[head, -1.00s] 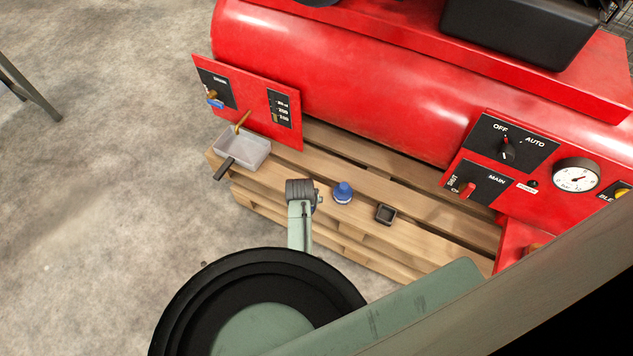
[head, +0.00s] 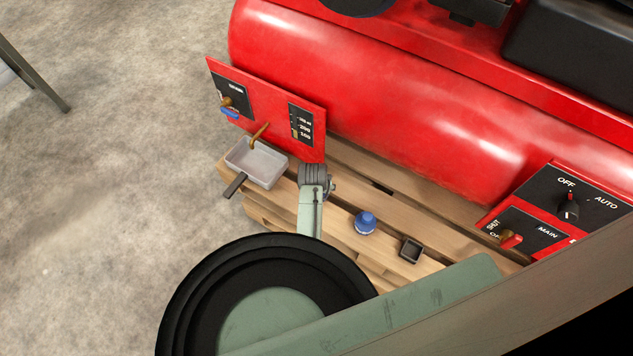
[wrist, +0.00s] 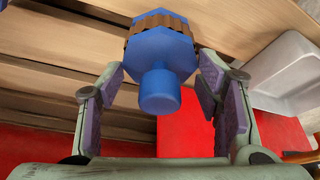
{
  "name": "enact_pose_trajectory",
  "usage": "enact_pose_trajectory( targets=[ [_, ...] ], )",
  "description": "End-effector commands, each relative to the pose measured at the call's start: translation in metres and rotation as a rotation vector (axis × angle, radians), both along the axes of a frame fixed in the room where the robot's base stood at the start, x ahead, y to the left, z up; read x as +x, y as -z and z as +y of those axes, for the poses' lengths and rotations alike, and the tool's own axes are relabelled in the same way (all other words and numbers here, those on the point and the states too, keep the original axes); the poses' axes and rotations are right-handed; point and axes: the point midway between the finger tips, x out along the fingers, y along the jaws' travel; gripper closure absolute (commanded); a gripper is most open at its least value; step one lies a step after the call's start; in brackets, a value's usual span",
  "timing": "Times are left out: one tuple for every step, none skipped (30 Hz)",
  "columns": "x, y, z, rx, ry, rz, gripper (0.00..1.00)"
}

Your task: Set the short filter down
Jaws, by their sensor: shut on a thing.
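In the wrist view, the short filter (wrist: 160,48) is a blue faceted piece with a brown ribbed band and a round blue knob pointing toward the camera. My gripper (wrist: 162,78) has its two fingers on either side of the filter's blue body and is shut on it. The wooden pallet (wrist: 60,90) lies behind the filter. I cannot tell whether the filter touches it. In the head view, the end of my arm is over the pallet (head: 385,187), close to the red panel.
A pale pan (head: 262,165) with a dark handle stands left of my arm under a brass spout (head: 258,134). A blue capped piece (head: 365,223) and a small black tray (head: 411,250) stand on the pallet to the right. The red tank (head: 390,90) rises behind.

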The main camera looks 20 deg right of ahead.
Motion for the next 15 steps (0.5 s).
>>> enact_pose_trajectory(
  targets=[
    [-0.001,0.005,0.000,0.001,0.001,0.001,0.69],
    [-0.002,0.009,0.001,0.001,0.001,0.001,0.69],
    [-0.003,0.014,0.001,0.000,0.001,0.001,0.69],
    [-0.004,0.018,0.002,0.001,0.001,0.002,0.69],
    [-0.006,0.023,0.003,0.001,0.001,0.002,0.69],
    [-0.007,0.029,0.004,0.001,0.001,0.002,0.69],
    [-0.008,0.032,0.004,0.001,0.001,0.001,0.69],
    [-0.009,0.035,0.004,0.000,0.001,0.001,0.69],
    [-0.009,0.037,0.005,0.000,0.002,0.001,0.69],
    [-0.010,0.037,0.005,0.000,0.002,0.000,0.69],
    [-0.010,0.036,0.005,0.000,0.002,0.000,0.69],
    [-0.010,0.035,0.005,0.000,0.002,0.000,0.69],
    [-0.010,0.034,0.005,0.000,0.002,0.000,0.69],
    [-0.010,0.034,0.005,0.000,0.002,0.000,0.69],
    [-0.010,0.034,0.005,0.000,0.002,0.000,0.69]
  ],
)
